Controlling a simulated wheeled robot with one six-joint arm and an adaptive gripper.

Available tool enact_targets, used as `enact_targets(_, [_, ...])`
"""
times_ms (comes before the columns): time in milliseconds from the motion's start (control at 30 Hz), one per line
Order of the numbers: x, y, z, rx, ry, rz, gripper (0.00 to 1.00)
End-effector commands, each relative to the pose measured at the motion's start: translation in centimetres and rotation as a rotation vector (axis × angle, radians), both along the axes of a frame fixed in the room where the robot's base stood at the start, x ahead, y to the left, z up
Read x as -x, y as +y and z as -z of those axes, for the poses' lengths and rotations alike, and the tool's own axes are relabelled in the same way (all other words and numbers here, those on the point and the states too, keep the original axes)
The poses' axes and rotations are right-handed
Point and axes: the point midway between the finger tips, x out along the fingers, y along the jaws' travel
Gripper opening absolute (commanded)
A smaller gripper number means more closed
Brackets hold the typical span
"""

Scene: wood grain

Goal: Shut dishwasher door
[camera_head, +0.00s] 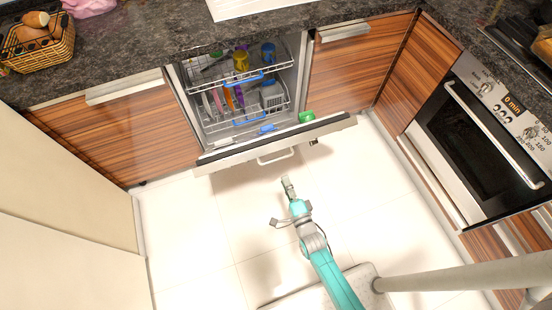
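The dishwasher (188,104) is built into the cabinets at the upper middle. Its door (230,158) is open, swung down and outward, with a white handle (276,157) on its outer face. My gripper (286,183) is over the floor just in front of the door, below the handle in the picture, and appears apart from it. The fingers are too small to tell whether they are open or shut.
Inside, the upper rack (213,78) and lower rack (224,128) hold cups and utensils. A green item (307,117) is at the door's inner right. An oven (478,145) stands at right. Bare tiled floor (190,235) lies left of my arm.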

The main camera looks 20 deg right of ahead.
Motion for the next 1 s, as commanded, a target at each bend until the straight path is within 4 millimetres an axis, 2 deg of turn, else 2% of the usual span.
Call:
enact_targets(167, [-2.0,0.0,-0.1,-0.003,-0.002,0.0,0.24])
enact_targets(400, [-6.3,0.0,-0.2,-0.001,-0.002,0.001,0.24])
enact_targets(600, [-9.1,0.0,-0.3,-0.001,-0.001,0.001,0.24])
enact_targets(800, [-10.4,0.0,-0.3,0.0,0.0,0.001,0.24])
enact_targets(1000, [-10.6,0.0,-0.2,0.0,0.001,0.001,0.24])
